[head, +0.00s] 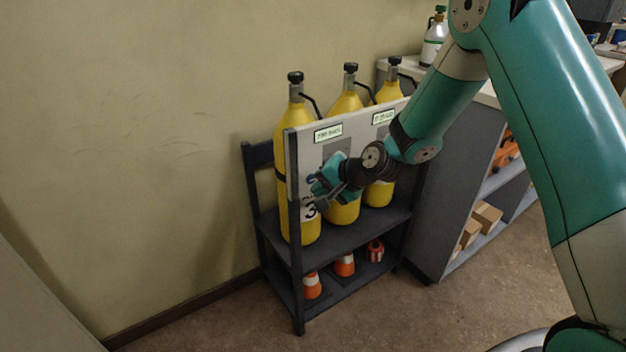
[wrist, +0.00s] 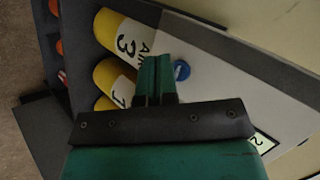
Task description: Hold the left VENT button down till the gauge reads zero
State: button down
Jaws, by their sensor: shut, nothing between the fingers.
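A pale panel (head: 305,150) is mounted across the front of a dark rack with yellow cylinders. A small round blue button (wrist: 181,70) sits on the panel in the wrist view, just right of my fingertips; its lettering is too small to read. It shows as a blue spot (head: 311,179) beside my gripper in the head view. My gripper (head: 318,197) is shut and empty in front of the panel's lower left part. Its closed fingers (wrist: 154,65) point past the panel's edge toward the cylinders. I cannot make out a gauge; my arm covers part of the panel.
Two green-edged labels, left (head: 328,132) and right (head: 383,117), are on the panel, unreadable. Several yellow cylinders (head: 345,103) stand behind it. Orange cones (head: 312,286) are on the rack's bottom shelf. A grey shelf unit (head: 455,165) stands at right; open floor lies in front.

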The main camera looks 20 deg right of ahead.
jog(key=shift+w, duration=0.15)
jog(key=shift+w+a, duration=0.15)
jog(key=shift+w, duration=0.1)
jog(key=shift+w+a, duration=0.1)
jog(key=shift+w, duration=0.25)
dwell(1.8)
jog(key=shift+s+d+p, duration=0.25)
jog(key=shift+s+p, duration=0.05)
jog(key=shift+s, duration=0.45)
jog(key=shift+s, duration=0.1)
jog(key=s, duration=0.1)
jog(key=s+d, duration=0.1)
jog(key=s, duration=0.2)
jog(key=shift+s+d+b, duration=0.3)
jog(key=shift+a+r, duration=0.1)
